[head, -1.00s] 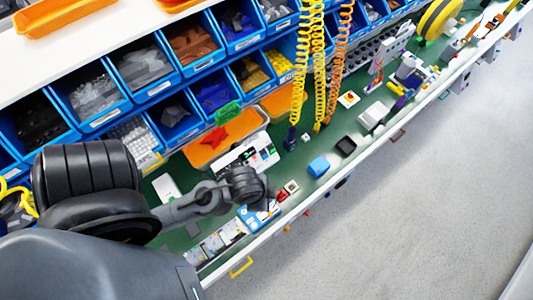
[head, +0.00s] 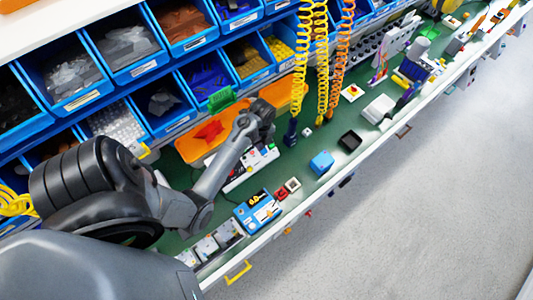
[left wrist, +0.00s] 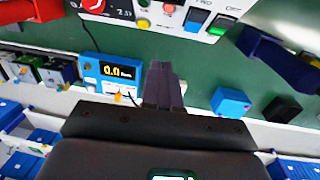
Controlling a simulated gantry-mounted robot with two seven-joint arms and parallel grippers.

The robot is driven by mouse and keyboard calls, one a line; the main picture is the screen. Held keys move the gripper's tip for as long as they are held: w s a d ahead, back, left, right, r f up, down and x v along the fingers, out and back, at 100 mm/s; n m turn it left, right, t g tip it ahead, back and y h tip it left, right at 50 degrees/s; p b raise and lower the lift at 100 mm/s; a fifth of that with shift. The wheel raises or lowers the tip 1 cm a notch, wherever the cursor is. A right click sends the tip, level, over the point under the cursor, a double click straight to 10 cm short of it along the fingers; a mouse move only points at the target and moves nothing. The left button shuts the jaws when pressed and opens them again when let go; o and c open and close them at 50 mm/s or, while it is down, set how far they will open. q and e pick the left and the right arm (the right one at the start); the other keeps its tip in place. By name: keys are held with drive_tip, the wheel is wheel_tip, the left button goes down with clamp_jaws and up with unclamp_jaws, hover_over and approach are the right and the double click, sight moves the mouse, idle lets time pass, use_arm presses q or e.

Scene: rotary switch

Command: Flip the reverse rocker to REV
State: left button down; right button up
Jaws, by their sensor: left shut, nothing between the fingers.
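The white control panel (head: 238,177) lies on the green bench in front of the orange bin, partly hidden by my left arm. In the left wrist view the panel (left wrist: 140,22) crosses the top edge, with a red knob (left wrist: 92,4). My left gripper (head: 267,138) is over the panel, shut and empty.
A blue meter (head: 257,209) with a lit display stands near the bench's front edge. Coiled hoses (head: 321,70) hang beyond the panel. Blue parts bins (head: 165,125) line the back.

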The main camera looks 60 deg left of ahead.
use_arm(q)
drive_tip(key=shift+t, duration=0.5)
drive_tip(key=w, duration=0.1)
drive_tip(key=w+r, duration=0.2)
drive_tip(key=w, duration=0.1)
drive_tip(key=shift+w+a+b, duration=0.1)
drive_tip(key=shift+b, duration=0.25)
hover_over(265, 153)
drive_tip(key=d, duration=0.1)
wheel_tip(265, 153, down, 12)
drive_tip(key=shift+w+d+f, duration=0.1)
drive_tip(key=shift+d, duration=0.05)
drive_tip(key=shift+a+f, duration=0.45)
drive_tip(key=shift+f, duration=0.1)
drive_tip(key=shift+a, duration=0.1)
